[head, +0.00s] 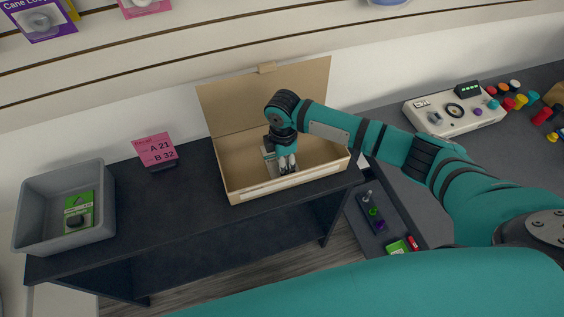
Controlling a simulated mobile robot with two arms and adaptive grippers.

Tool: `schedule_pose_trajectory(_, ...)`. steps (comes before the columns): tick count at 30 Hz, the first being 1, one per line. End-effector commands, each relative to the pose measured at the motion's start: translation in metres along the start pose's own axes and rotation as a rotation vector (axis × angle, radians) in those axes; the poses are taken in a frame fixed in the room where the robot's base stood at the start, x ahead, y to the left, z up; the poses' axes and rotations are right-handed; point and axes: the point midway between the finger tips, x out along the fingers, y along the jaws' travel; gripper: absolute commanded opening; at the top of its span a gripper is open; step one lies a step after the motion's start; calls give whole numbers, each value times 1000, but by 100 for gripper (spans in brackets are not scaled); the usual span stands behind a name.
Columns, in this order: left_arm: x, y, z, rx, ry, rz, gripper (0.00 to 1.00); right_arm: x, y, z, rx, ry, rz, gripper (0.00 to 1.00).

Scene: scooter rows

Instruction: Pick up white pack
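My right gripper (288,166) reaches down into an open cardboard box (238,183) on the dark table. Its fingers point down near the middle of the box, close to the box floor. The fingers look close together, but whether they are shut or hold anything cannot be made out. A small pale grey shape shows right beside the gripper on its left; I cannot tell if it is a pack or part of the gripper. No white pack can be clearly made out, and the gripper and wrist hide part of the box floor. My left gripper is not in view.
A grey bin (33,232) holding a green pack with a black item (77,212) stands at the table's left end. A pink sign (156,149) stands behind. The table between bin and box is clear. A control panel (455,112) lies at right.

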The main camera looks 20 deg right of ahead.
Motion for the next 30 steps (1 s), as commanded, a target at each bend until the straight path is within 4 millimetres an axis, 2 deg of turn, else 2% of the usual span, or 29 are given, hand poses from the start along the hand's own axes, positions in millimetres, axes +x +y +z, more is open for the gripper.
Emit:
schedule_pose_trajectory(1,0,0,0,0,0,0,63,0,0,0,0,0,0,14)
schedule_pose_trajectory(3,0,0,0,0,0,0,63,0,0,0,0,0,0,5)
schedule_pose_trajectory(4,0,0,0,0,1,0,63,0,0,0,0,0,0,4)
schedule_pose_trajectory(10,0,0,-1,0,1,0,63,-1,0,0,0,0,0,4)
schedule_pose_trajectory(13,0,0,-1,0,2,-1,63,-9,1,0,0,2,3,4)
schedule_pose_trajectory(24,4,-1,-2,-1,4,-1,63,-78,1,0,-1,2,3,4)
schedule_pose_trajectory(30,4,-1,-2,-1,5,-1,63,-98,1,0,1,1,1,4)
